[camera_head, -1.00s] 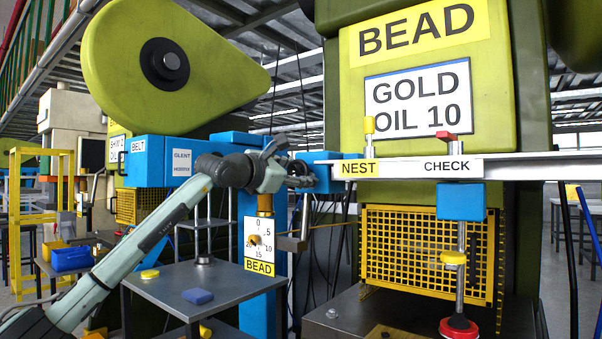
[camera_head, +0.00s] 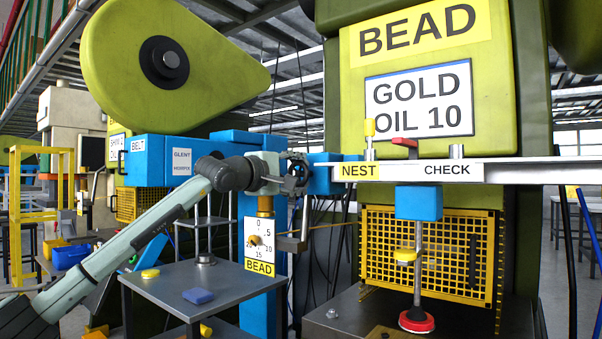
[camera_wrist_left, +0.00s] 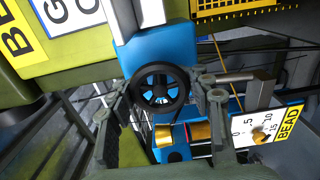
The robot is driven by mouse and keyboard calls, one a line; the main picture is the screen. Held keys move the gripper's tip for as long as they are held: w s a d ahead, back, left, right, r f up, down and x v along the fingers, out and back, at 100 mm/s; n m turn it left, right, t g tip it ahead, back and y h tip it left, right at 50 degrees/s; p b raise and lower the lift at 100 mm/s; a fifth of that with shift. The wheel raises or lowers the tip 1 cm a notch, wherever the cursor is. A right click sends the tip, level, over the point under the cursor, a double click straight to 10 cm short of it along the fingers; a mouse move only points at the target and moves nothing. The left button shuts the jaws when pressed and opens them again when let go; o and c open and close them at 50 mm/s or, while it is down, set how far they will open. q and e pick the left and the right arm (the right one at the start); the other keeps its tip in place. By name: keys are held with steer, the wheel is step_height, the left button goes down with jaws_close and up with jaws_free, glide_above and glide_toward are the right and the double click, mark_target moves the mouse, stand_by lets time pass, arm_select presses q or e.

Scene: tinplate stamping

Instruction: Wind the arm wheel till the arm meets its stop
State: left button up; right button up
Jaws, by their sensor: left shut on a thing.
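The arm wheel (camera_wrist_left: 158,86), a black spoked handwheel on a blue housing (camera_wrist_left: 170,50), is in the middle of the left wrist view. My left gripper (camera_head: 297,172) is shut on it, its fingers on either side of the rim. In the head view the gripper mostly hides the wheel at the left end of the rail (camera_head: 520,171). The arm's blue carriage (camera_head: 418,203) hangs below the rail, between the NEST (camera_head: 359,171) and CHECK (camera_head: 447,170) labels. A red suction cup (camera_head: 416,320) is at its lower end. The yellow-topped stop post (camera_head: 369,128) stands left of the red pointer (camera_head: 405,142), apart from it.
A dial plate marked BEAD (camera_head: 258,240) hangs just below my left gripper. A grey table (camera_head: 235,310) holds a blue block (camera_head: 198,296) and a yellow disc (camera_head: 150,273). A yellow mesh guard (camera_head: 450,265) stands behind the cup.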

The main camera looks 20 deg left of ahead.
arm_select(q)
steer(key=m, duration=0.4)
steer(key=shift+p, duration=0.4)
steer(key=shift+m, duration=1.1)
arm_select(e)
steer(key=shift+s+a+f, duration=0.1)
steer(key=shift+a+f, duration=0.05)
steer(key=shift+f, duration=0.7)
steer(key=shift+a+f, duration=0.1)
steer(key=shift+f, duration=0.7)
steer(key=shift+d, duration=0.1)
arm_select(q)
steer(key=o, duration=1.3)
arm_select(e)
steer(key=shift+d+r, duration=0.1)
steer(key=shift+d, duration=0.05)
arm_select(q)
steer(key=shift+s, duration=0.15)
steer(key=v, duration=1.1)
steer(key=shift+s+a, duration=0.15)
steer(key=shift+s, duration=0.25)
